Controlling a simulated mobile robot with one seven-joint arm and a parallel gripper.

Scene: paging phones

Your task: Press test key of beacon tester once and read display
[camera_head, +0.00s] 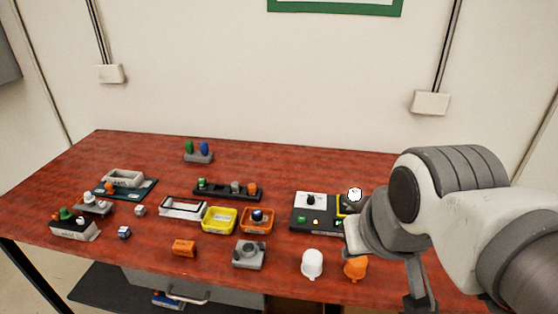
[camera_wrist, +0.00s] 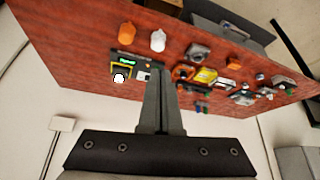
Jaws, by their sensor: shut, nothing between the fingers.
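The beacon tester appears to be a dark flat unit (camera_head: 318,222) at the right of the table. It has a white panel (camera_head: 311,200) with a black part, a small green spot, and a yellow-framed bay holding a white dome (camera_head: 355,194). In the wrist view its green-lit display (camera_wrist: 127,60) shows, too small to read; the white dome (camera_wrist: 119,77) is beside it. I cannot tell which part is the test key. My gripper (camera_wrist: 162,70) is shut and empty, seen above the table; my arm hides the unit's right side in the head view.
A white cup (camera_head: 312,263) and an orange one (camera_head: 355,267) stand at the front edge. Left of the tester are a grey block (camera_head: 249,254), an orange tray (camera_head: 257,219), a yellow tray (camera_head: 219,220) and a dark rack (camera_head: 228,191). The back right of the table is bare.

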